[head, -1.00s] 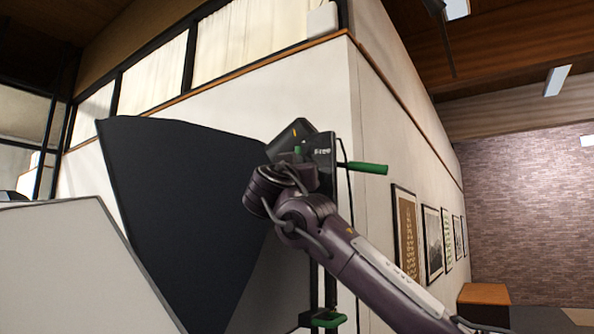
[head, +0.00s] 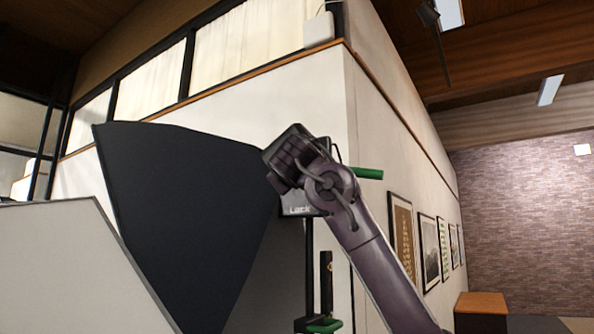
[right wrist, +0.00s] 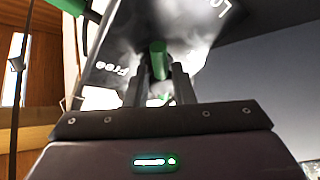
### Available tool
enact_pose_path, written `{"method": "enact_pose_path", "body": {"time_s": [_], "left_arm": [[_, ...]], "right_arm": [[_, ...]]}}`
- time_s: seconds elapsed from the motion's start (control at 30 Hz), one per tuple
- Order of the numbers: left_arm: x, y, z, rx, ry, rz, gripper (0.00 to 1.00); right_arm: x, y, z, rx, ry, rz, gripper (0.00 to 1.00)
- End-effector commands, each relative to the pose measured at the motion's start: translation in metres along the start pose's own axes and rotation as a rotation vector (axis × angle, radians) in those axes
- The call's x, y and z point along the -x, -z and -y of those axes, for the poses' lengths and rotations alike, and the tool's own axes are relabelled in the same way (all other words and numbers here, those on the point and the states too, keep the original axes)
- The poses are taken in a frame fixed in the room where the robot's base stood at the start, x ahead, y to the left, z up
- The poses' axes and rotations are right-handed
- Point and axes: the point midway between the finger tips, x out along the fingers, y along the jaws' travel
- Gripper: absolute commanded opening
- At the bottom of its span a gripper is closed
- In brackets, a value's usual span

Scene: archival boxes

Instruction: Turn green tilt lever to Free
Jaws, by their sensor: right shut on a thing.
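The green tilt lever (right wrist: 158,60) shows in the right wrist view between the fingertips of my right gripper (right wrist: 160,72), which is shut on it. A dark plate (right wrist: 118,45) behind it carries the white word "Free" at the left and part of "Lo" at the top right. In the head view my right gripper (head: 285,166) covers the lever and much of the plate. The word "Lock" shows on the dark plate (head: 300,208) just below the gripper. My left gripper is not in view.
A green handle (head: 368,173) sticks out to the right behind my wrist. Another green part (head: 324,326) sits low on the stand. A large dark panel (head: 180,210) is close on the left. Framed pictures (head: 401,238) hang on the right wall.

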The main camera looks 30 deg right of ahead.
Motion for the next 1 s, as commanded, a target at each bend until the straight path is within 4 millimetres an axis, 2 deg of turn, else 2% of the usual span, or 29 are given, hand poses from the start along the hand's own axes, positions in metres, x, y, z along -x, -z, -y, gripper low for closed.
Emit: {"method": "enact_pose_path", "body": {"time_s": [0.33,0.7,1.0], "left_arm": [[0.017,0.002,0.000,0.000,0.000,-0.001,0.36],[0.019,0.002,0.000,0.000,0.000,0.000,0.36],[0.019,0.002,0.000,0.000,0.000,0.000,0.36]], "right_arm": [[0.000,0.004,-0.006,0.303,0.129,0.067,0.00],[0.000,0.006,-0.010,0.596,0.249,0.133,0.00],[-0.001,0.007,-0.012,0.748,0.313,0.167,0.00]]}}
